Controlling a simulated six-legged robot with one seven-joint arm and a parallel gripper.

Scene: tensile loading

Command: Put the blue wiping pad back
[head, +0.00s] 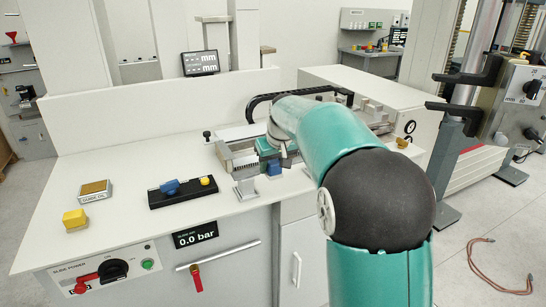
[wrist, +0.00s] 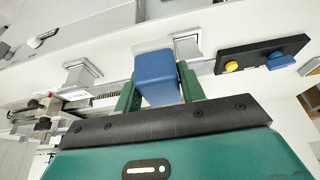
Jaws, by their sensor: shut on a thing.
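A blue block, which looks like the wiping pad (wrist: 156,68), sits between the two green fingers of my gripper (wrist: 158,88) in the wrist view. The fingers are shut on its sides. In the head view the pad (head: 274,168) shows below my gripper (head: 272,158), by the small slide machine (head: 240,152) on the white bench. I cannot tell whether the pad touches anything under it. A black holder (head: 183,200) lies on the bench to the left, with a blue piece (head: 170,187) and a yellow piece (head: 205,180) on it.
A white-topped pedestal (head: 245,187) stands close to the pad. A yellow block (head: 75,218) and a small labelled box (head: 95,190) are at the bench's left. A pressure display (head: 195,235) is on the front. The bench between box and holder is clear.

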